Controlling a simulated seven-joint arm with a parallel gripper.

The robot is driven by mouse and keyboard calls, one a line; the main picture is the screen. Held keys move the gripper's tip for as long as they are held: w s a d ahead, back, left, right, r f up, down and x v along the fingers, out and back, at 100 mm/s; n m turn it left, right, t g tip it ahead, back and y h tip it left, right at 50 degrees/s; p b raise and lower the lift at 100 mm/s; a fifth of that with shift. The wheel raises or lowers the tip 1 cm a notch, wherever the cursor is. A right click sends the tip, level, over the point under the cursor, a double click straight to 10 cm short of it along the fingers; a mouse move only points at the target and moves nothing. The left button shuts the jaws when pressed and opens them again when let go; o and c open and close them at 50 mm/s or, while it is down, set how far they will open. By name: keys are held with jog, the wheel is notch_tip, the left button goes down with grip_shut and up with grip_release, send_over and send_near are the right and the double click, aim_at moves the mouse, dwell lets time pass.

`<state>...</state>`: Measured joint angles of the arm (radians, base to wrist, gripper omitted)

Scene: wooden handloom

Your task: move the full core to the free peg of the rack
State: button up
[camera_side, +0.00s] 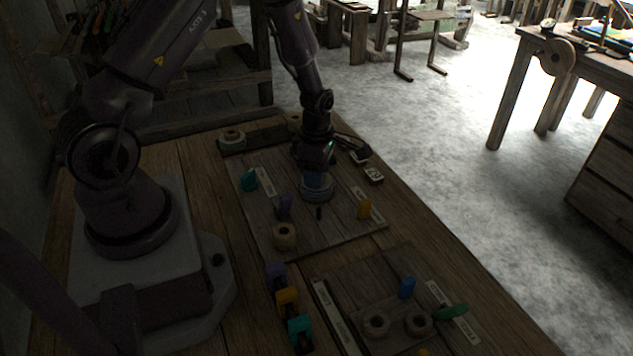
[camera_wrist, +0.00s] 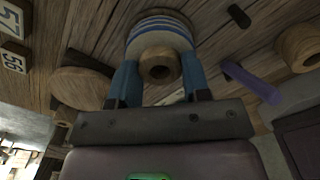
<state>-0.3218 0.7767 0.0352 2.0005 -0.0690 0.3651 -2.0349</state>
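The full core (camera_side: 316,190), wound with blue and pale thread, is under my gripper (camera_side: 317,176) at the far part of the upper wooden board (camera_side: 270,205). In the wrist view the core (camera_wrist: 160,24) shows its wooden hub end towards the camera. My gripper's two blue fingers (camera_wrist: 160,80) lie against it on both sides and appear shut on it. I cannot tell whether the core touches the board. A bare dark peg (camera_side: 319,213) stands on the board just in front; it also shows in the wrist view (camera_wrist: 239,16).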

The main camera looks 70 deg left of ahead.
jog(key=shift+r, duration=2.8)
jog(key=shift+w+d+r, duration=0.2)
jog(key=shift+d, duration=0.05)
jog(key=d+r+m, duration=0.4)
jog(key=d+m, duration=0.2)
jog(key=m, duration=0.8)
jog(key=w+d+r+m, duration=0.1)
jog(key=d+r+m, duration=0.4)
jog(key=m, duration=0.9)
jog(key=shift+d, duration=0.5)
jog(key=shift+w, duration=0.15)
